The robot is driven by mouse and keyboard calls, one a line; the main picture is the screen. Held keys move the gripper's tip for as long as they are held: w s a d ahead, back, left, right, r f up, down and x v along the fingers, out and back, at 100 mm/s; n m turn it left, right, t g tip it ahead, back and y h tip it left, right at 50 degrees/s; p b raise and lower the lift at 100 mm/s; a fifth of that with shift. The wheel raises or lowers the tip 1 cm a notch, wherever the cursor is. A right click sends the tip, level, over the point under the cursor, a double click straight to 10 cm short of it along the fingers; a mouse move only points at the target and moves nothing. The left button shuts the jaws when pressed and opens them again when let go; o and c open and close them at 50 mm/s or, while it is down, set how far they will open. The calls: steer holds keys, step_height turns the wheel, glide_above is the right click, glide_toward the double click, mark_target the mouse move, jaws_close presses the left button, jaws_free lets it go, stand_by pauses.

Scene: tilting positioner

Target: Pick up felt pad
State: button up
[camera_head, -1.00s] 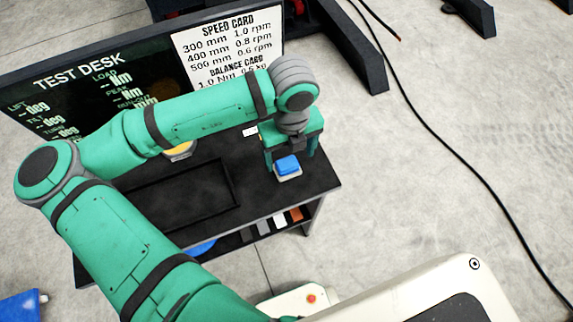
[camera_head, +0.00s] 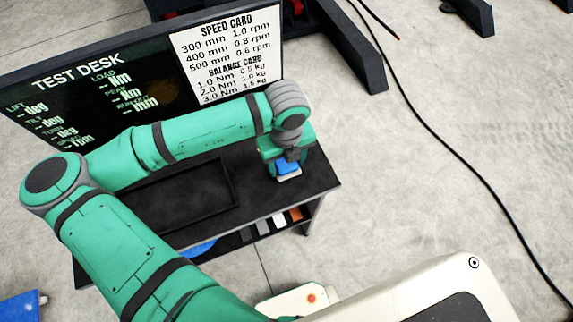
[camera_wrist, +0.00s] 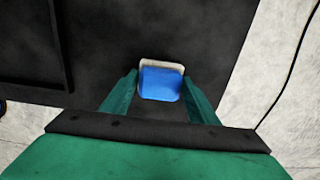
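A blue block, which I take to be the felt pad (camera_head: 288,168), sits on a pale base near the right end of the black desk. In the wrist view the blue pad (camera_wrist: 160,84) lies between my fingers, with the pale base (camera_wrist: 160,65) showing along its far edge. My gripper (camera_wrist: 160,79) is open, with one green finger on each side of the pad. In the head view my gripper (camera_head: 288,158) is just over the pad and hides part of it. I cannot tell whether the fingers touch it.
The black desk (camera_head: 255,200) has a recessed tray (camera_head: 185,200) left of the pad. A display board (camera_head: 95,95) stands behind. A shelf below holds several small blocks (camera_head: 279,219). A cable (camera_head: 440,135) runs over the floor at right.

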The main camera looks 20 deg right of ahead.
steer(key=c, duration=0.4)
steer(key=shift+o, duration=0.2)
steer(key=shift+r, duration=0.1)
